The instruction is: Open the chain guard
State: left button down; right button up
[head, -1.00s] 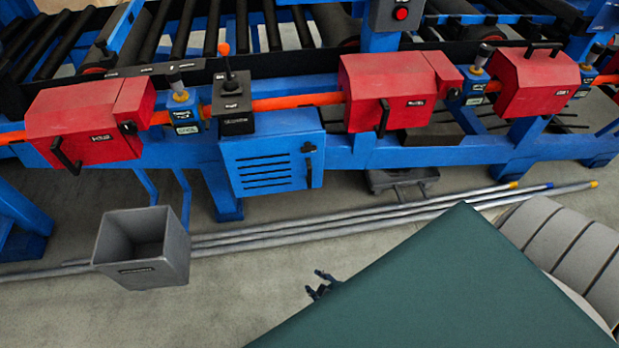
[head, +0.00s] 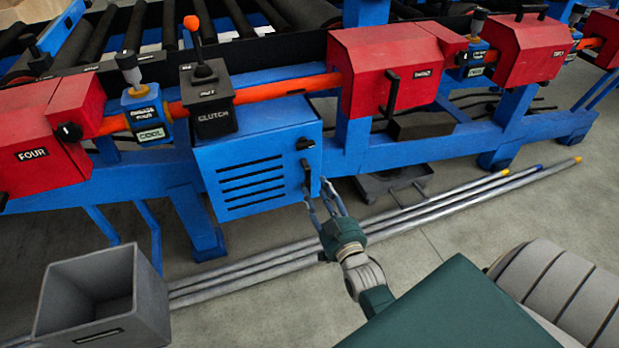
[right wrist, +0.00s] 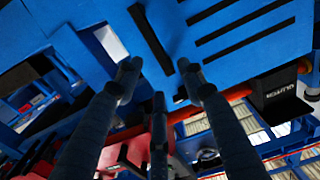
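The chain guard appears to be the blue slotted panel (head: 260,165) below the clutch lever box. It looks closed. A black vertical handle (head: 307,175) and a black latch knob (head: 305,144) are at its right edge. My right gripper (head: 320,190) is just below and right of the handle, with its fingers spread. In the right wrist view the slotted panel (right wrist: 235,45) and its handle (right wrist: 151,38) lie ahead of the open right gripper (right wrist: 160,72). The handle's near end points between the fingertips; contact cannot be told. My left gripper is out of view.
The clutch box (head: 208,100) with its orange-tipped lever stands above the panel. Red guard boxes (head: 385,72) line the orange rail. A grey bin (head: 100,300) stands at lower left. Long grey pipes (head: 440,208) lie on the floor before the frame.

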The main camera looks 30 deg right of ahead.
aim_at(310, 177)
jog(key=b+x, duration=0.1)
jog(key=x, duration=0.5)
jog(key=shift+w+f, duration=0.1)
jog(key=shift+w, duration=0.05)
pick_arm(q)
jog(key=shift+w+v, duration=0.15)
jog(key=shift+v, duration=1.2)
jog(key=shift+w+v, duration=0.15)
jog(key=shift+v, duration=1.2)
pick_arm(e)
jog(key=shift+w+d, duration=0.1)
jog(key=shift+w, duration=0.55)
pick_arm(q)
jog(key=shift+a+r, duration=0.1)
pick_arm(e)
grip_shut()
